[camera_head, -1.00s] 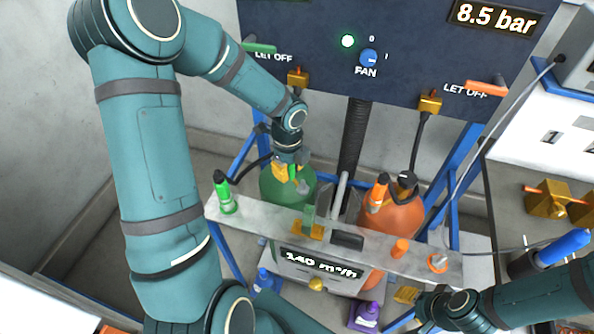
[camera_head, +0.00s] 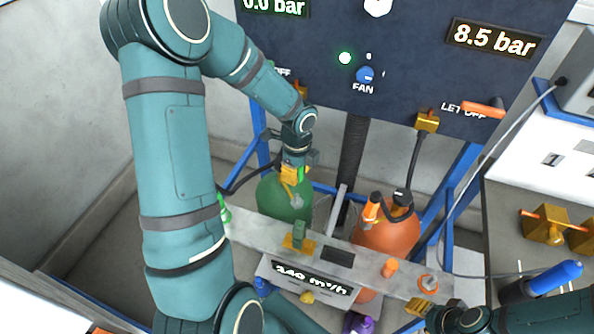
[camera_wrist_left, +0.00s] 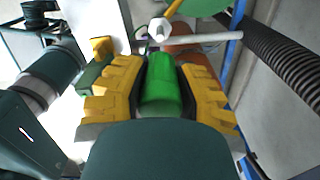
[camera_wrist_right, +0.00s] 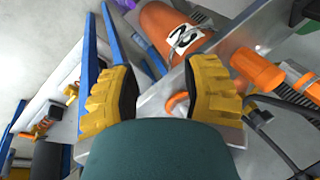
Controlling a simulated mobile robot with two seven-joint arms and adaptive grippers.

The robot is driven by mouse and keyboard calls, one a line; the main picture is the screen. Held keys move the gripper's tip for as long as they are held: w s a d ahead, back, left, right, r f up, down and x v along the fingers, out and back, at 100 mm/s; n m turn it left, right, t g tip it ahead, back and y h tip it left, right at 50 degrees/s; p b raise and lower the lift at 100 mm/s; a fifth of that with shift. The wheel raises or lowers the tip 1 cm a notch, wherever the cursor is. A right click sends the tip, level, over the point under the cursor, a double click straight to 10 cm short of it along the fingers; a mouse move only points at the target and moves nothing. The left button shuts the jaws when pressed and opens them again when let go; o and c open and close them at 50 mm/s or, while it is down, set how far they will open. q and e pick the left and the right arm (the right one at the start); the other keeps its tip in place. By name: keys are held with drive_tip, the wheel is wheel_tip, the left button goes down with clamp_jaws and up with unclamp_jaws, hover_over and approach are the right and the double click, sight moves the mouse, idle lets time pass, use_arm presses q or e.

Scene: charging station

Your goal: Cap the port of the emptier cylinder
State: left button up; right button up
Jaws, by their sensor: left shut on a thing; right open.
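The green cylinder (camera_head: 280,198) stands behind the shelf, under a "0.0 bar" display (camera_head: 276,6). The orange cylinder (camera_head: 388,232) stands to its right, under an "8.5 bar" display (camera_head: 493,38). My left gripper (camera_head: 294,177) is shut on a green cap (camera_wrist_left: 160,86) above the green cylinder. In the left wrist view a pale port fitting (camera_wrist_left: 160,29) lies just beyond the cap; I cannot tell whether they touch. An orange cap (camera_head: 390,267) stands on the shelf. My right gripper (camera_head: 420,308) is open and empty near the shelf's right end; its fingers show in the right wrist view (camera_wrist_right: 163,92).
The metal shelf (camera_head: 362,274) crosses in front of both cylinders, with a green piece (camera_head: 299,235) and an orange ring (camera_head: 428,283) on it. Blue frame posts (camera_head: 463,160) stand around. A bench with brass fittings (camera_head: 545,227) is at right.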

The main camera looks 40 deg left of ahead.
sight(297, 196)
use_arm(q)
drive_tip(key=shift+f+b, duration=2.1)
drive_tip(key=shift+f, duration=0.8)
use_arm(e)
drive_tip(key=f, duration=0.2)
drive_tip(key=s+f, duration=0.1)
drive_tip(key=f, duration=0.1)
drive_tip(key=shift+s+a+f, duration=0.1)
drive_tip(key=shift+s, duration=0.05)
use_arm(q)
drive_tip(key=shift+p, duration=0.45)
use_arm(e)
drive_tip(key=shift+r, duration=0.45)
use_arm(q)
drive_tip(key=shift+f+b, duration=2)
drive_tip(key=shift+f, duration=0.65)
use_arm(e)
drive_tip(key=shift+f, duration=2)
use_arm(q)
drive_tip(key=o, duration=0.9)
drive_tip(key=shift+o, duration=0.2)
wheel_tip(297, 196, up, 12)
drive_tip(key=shift+r, duration=0.1)
